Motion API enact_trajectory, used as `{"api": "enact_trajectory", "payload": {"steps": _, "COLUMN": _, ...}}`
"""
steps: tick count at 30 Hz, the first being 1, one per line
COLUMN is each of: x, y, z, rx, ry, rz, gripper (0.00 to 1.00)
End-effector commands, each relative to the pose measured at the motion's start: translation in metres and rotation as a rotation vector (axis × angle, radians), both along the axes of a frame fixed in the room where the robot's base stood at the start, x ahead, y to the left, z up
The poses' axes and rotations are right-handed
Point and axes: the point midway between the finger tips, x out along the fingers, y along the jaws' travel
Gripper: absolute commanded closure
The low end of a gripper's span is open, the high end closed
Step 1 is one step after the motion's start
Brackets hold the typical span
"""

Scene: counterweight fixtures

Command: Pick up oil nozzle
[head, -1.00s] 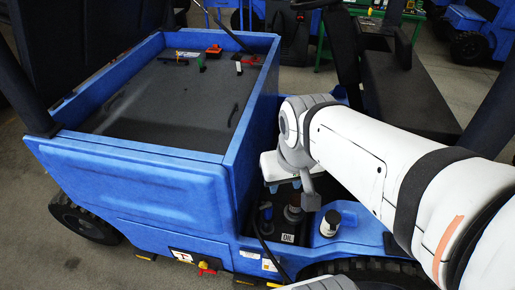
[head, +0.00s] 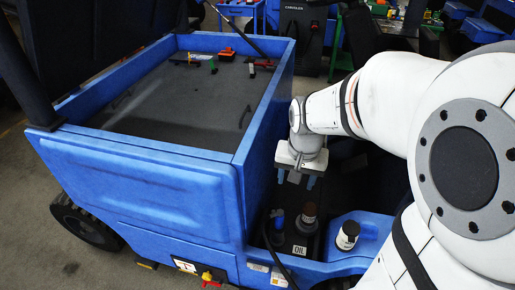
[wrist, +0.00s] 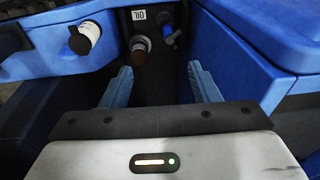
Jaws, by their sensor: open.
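In the head view a blue-topped nozzle (head: 279,218) stands in the dark recess beside the OIL label (head: 299,250). It also shows in the wrist view (wrist: 168,31). A dark brown-capped fitting (head: 308,213) stands upright just right of it, and shows in the wrist view (wrist: 140,48) too. I cannot tell for certain which is the oil nozzle; the blue-topped one looks most like a nozzle. My gripper (head: 295,181) points down above both, open and empty. In the wrist view its blue fingers (wrist: 159,70) are spread, with both parts beyond the tips.
The blue wall of the cargo bed (head: 262,125) rises close left of my gripper. A thin dark hose runs by the nozzle. Small tools lie at the bed's far end.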

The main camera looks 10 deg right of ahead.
Motion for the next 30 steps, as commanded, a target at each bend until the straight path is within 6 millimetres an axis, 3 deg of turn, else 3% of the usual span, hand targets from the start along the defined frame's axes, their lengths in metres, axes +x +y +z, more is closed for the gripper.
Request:
{"api": "enact_trajectory", "payload": {"steps": 1, "x": 0.014, "y": 0.0, "z": -0.037, "rx": 0.006, "ry": 0.023, "rz": -0.044, "gripper": 0.44}}
{"api": "enact_trajectory", "payload": {"steps": 6, "x": 0.055, "y": 0.001, "z": -0.115, "rx": 0.023, "ry": 0.073, "rz": -0.208, "gripper": 0.44}}
{"api": "enact_trajectory", "payload": {"steps": 12, "x": 0.088, "y": 0.001, "z": -0.196, "rx": 0.032, "ry": 0.119, "rz": -0.367, "gripper": 0.44}}
{"api": "enact_trajectory", "payload": {"steps": 16, "x": 0.099, "y": 0.002, "z": -0.228, "rx": 0.033, "ry": 0.134, "rz": -0.432, "gripper": 0.44}}
{"api": "enact_trajectory", "payload": {"steps": 30, "x": 0.103, "y": 0.002, "z": -0.281, "rx": 0.034, "ry": 0.144, "rz": -0.467, "gripper": 0.44}}
